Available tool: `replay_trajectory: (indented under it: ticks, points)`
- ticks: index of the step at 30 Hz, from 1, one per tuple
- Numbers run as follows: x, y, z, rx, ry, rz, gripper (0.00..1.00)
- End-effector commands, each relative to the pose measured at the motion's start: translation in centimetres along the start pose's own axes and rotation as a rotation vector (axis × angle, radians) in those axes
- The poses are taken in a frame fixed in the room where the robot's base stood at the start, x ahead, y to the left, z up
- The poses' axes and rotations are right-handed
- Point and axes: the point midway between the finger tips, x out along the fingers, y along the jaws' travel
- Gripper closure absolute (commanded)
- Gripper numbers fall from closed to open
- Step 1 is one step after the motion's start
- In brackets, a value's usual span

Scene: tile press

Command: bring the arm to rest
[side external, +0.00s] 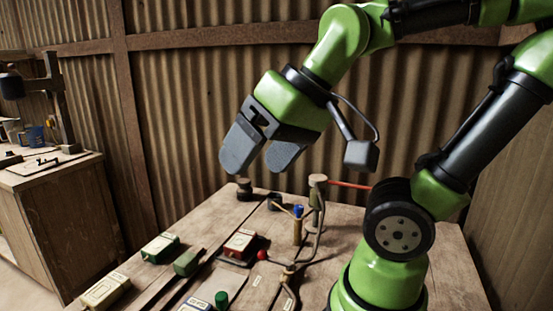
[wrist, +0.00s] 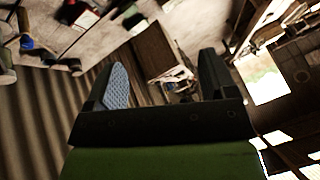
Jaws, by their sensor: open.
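My gripper (side external: 262,160) is raised well above the wooden table (side external: 335,222) in the side external view. Its two grey fingers are apart, with nothing between them, and they point down and to the left. In the wrist view my gripper (wrist: 165,85) also shows open and empty, with the room behind it tilted. It touches nothing.
On the table are a red box (side external: 240,244), a green box (side external: 160,247), a green knob (side external: 221,299) and a post (side external: 318,190) with a red bar. A wooden cabinet (side external: 60,215) stands at left. A corrugated wall (side external: 190,110) is behind. Air around my gripper is clear.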

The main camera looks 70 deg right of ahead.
Motion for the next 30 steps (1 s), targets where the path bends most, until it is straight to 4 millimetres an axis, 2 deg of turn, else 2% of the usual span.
replay_trajectory:
  ticks: [3, 6, 30]
  points:
    - [-0.7, 0.1, 1.6, 0.021, 0.026, -0.027, 0.22]
    - [-0.9, 0.2, 2.1, 0.03, 0.033, -0.036, 0.22]
    - [-0.9, 0.2, 2.1, 0.031, 0.033, -0.036, 0.22]
